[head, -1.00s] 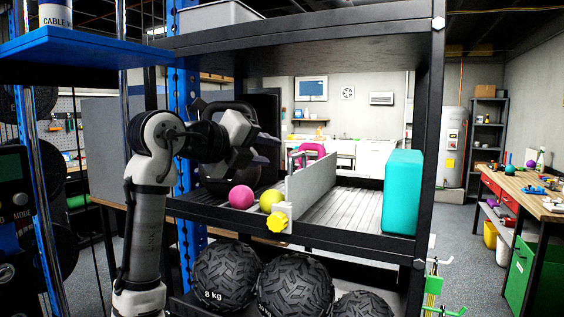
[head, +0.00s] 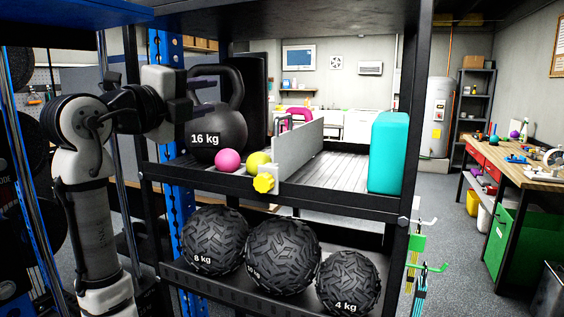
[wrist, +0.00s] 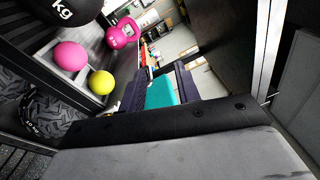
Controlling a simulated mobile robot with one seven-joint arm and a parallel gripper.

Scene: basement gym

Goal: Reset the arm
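My gripper (head: 208,97) is at the left in the head view, at the end of my bent arm. It is in front of the rack, by the black 16 kg kettlebell (head: 218,135). In the wrist view its two dark fingers (wrist: 160,92) are apart, with nothing held between them. The teal block (wrist: 161,94) shows in the gap, farther off.
Several black medicine balls (head: 284,255) sit below. A workbench (head: 535,178) is at right.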

